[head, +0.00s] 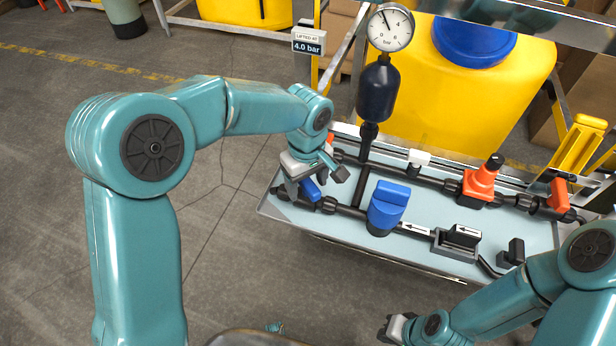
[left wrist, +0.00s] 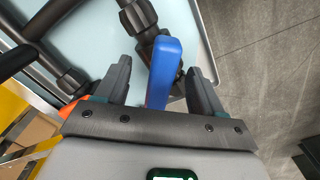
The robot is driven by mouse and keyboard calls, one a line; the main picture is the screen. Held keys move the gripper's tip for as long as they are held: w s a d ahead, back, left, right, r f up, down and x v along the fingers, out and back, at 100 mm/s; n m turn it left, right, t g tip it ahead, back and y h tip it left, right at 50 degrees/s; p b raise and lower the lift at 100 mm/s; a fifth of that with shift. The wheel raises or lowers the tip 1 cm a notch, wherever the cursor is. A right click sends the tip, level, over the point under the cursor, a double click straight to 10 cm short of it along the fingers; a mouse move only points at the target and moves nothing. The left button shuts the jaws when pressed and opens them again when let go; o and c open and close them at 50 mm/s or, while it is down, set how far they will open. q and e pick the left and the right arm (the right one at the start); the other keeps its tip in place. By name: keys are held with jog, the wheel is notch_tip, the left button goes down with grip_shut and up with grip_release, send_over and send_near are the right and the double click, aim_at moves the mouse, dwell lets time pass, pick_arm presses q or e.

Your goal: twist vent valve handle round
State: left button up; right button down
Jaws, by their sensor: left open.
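A blue lever handle (head: 311,189) sits on the black pipe at the left end of the skid tray; it appears to be the vent valve handle, though no label on it is readable. My left gripper (head: 316,181) is over it, hiding part of it. In the left wrist view the blue handle (left wrist: 164,72) stands between the two spread fingers of my left gripper (left wrist: 160,85), with a gap on each side. My right gripper (head: 395,329) is low in the head view, away from the tray; its finger opening is unclear.
The tray (head: 345,232) also carries a blue-capped valve (head: 386,207), an orange fitting (head: 480,183) and an orange handle (head: 558,195). A black vessel (head: 378,92) with a gauge (head: 390,28) rises behind. A yellow tank (head: 425,110) stands at the back. Floor left is clear.

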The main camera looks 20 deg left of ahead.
pick_arm(q)
jog(key=shift+r, duration=0.1)
notch_tip(320, 180, up, 7)
jog(key=p, duration=0.5)
